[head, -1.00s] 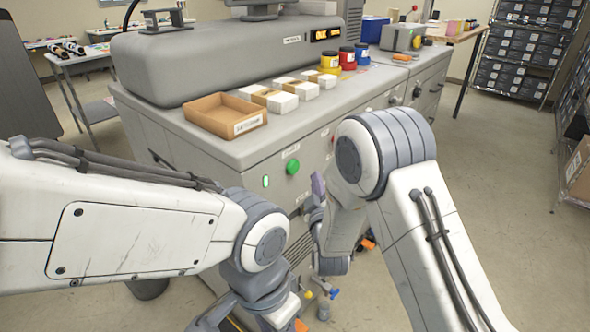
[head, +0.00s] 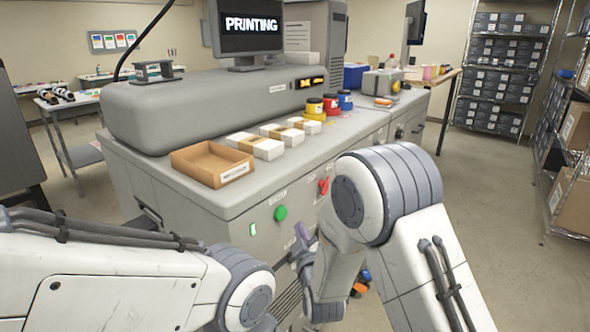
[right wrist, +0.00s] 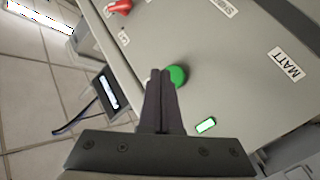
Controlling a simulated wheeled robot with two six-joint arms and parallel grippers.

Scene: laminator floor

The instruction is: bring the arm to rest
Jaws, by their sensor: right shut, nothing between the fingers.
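My right arm bends in front of the grey laminator (head: 330,148). Its gripper (head: 303,236) is beside the front panel, small and partly hidden by my own forearm. In the right wrist view the two dark fingers (right wrist: 161,76) are together with nothing between them. They overlap the edge of the green button (right wrist: 178,75); I cannot tell whether they touch the panel. The green button also shows in the head view (head: 281,213), left of the gripper. My left arm crosses the lower left of the head view, and its gripper is out of frame.
A cardboard tray (head: 212,164), white boxed stacks (head: 268,149) and several colored jars (head: 331,104) stand on the laminator top. A red knob (head: 323,186) is on its front. A monitor (head: 245,27) reads PRINTING. Shelves stand right; the floor (head: 485,215) between is open.

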